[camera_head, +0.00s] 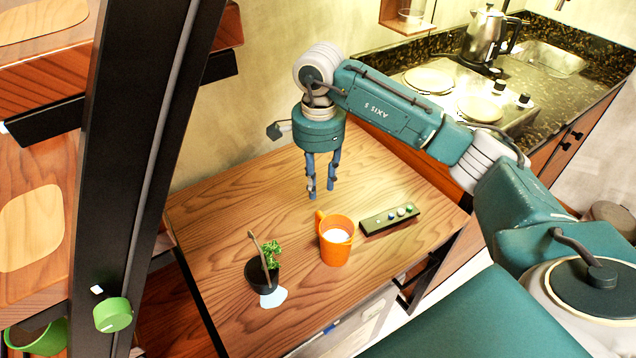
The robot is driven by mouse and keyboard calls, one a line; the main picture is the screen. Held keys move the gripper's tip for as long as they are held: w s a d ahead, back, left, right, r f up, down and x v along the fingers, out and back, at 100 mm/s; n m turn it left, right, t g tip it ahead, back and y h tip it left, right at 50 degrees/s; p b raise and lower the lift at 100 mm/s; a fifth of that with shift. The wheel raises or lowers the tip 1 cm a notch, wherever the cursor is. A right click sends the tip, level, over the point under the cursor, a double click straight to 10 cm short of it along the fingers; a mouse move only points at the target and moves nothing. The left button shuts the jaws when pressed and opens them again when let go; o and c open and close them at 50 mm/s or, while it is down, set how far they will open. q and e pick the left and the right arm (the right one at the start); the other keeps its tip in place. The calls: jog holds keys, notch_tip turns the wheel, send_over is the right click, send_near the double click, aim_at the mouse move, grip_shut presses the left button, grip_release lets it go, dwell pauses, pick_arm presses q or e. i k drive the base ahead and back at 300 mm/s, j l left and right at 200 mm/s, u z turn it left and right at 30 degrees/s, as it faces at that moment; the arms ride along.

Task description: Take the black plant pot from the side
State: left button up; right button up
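The black plant pot (260,278) stands on the wooden table (225,225), towards its front left. A small green plant (270,250) and a thin brown stem rise from it. My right gripper (322,192) points down above the table, behind and to the right of the pot. Its two blue fingers are apart with nothing between them. It is clear of the pot. My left gripper is not in this view.
An orange mug (336,250) with pale contents stands right of the pot, with a dark remote-like panel (390,220) beyond it. The table's back left is clear.

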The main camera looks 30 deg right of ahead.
aim_at(261, 270)
jog(key=k, duration=1.5)
